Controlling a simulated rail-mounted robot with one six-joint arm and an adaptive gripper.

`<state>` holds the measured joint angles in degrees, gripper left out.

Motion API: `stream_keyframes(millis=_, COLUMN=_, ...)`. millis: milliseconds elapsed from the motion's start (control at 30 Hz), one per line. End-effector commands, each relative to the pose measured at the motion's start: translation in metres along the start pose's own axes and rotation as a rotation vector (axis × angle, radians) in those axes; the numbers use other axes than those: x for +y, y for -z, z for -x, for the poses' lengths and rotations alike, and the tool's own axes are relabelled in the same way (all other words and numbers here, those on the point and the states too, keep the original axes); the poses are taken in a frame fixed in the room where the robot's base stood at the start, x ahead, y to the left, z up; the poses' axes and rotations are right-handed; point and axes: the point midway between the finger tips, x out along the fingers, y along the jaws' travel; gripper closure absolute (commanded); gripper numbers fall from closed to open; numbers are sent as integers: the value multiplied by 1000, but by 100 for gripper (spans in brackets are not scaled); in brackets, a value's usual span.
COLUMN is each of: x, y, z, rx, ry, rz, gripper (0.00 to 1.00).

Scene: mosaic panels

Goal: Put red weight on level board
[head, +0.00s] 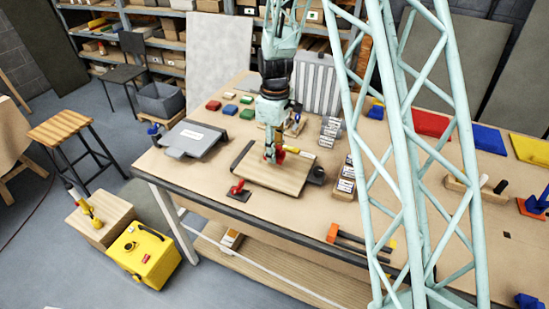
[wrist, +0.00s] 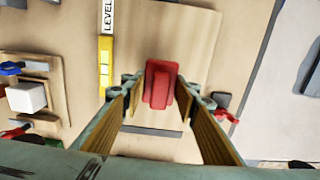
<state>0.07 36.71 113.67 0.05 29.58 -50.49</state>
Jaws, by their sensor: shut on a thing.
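The red weight (wrist: 160,84) is between my gripper's fingers (wrist: 160,95) in the wrist view. My gripper is shut on it. In the head view, my gripper (head: 271,158) points down over the wooden board (head: 272,178), and a bit of the red weight (head: 279,156) shows beside the fingers. The board also shows beneath the weight in the wrist view (wrist: 190,45). A yellow level (wrist: 105,65) with a LEVEL label (wrist: 107,15) lies along the board's left edge there. I cannot tell whether the weight touches the board.
A red clamp (head: 237,187) sits at the board's front left corner, and a dark knob (head: 316,175) at its right. A grey device (head: 193,138) stands to the left. Small coloured blocks (head: 230,110) lie behind.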

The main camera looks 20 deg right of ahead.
Motion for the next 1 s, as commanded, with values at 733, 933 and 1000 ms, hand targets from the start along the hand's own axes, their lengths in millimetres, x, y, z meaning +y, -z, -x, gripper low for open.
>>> stream_keyframes(millis=733, x=0, y=1, z=-18, rx=-1, ry=1, rz=0, gripper=96)
stream_keyframes(millis=933, x=0, y=2, z=-32, rx=0, ry=0, rz=0, gripper=96)
stream_keyframes(millis=1000, x=0, y=2, z=-34, rx=0, ry=0, rz=0, gripper=96)
